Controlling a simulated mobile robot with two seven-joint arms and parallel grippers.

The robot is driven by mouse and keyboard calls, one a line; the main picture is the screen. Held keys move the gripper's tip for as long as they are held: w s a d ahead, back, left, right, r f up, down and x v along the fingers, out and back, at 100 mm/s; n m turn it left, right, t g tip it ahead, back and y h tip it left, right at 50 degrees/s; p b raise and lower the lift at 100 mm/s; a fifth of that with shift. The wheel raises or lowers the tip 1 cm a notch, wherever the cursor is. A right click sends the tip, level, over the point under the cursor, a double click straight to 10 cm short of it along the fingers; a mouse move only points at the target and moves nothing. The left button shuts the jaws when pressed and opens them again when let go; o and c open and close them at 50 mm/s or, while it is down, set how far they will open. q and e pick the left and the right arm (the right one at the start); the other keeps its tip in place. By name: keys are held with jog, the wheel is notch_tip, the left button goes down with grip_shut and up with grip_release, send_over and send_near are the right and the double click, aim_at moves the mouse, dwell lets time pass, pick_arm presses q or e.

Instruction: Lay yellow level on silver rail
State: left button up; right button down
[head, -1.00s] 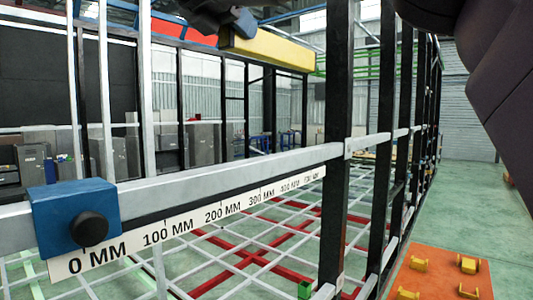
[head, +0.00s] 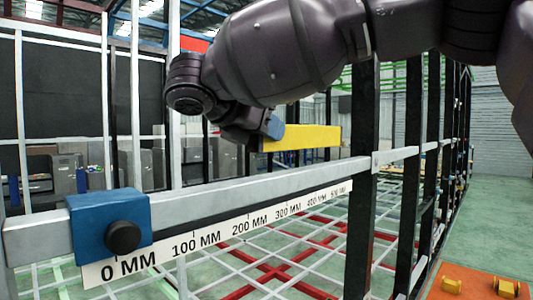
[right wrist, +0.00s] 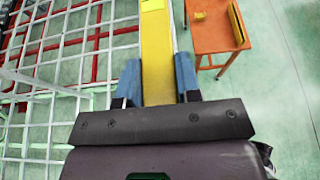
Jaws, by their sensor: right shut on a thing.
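The yellow level (head: 302,137) is a long bar held roughly horizontal in the head view, just above the silver rail (head: 250,188) in the picture. A narrow gap shows between them; I cannot tell the distance in depth. My right gripper (head: 273,128) is shut on the level near its left end. In the right wrist view the level (right wrist: 157,45) runs forward from between the blue fingers of my right gripper (right wrist: 157,68). The rail cannot be clearly picked out there. My left gripper is not in view.
A blue block with a black knob (head: 110,228) sits on the rail's left end. A millimetre scale strip (head: 215,235) runs below the rail. Black upright posts (head: 362,200) stand at the right. An orange table (right wrist: 208,27) with yellow parts stands on the open green floor.

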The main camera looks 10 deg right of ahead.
jog(key=shift+f, duration=2.2)
jog(key=c, duration=0.8)
grip_release()
jog(key=b+v, duration=0.1)
jog(key=v, duration=1.1)
jog(key=shift+a, duration=0.1)
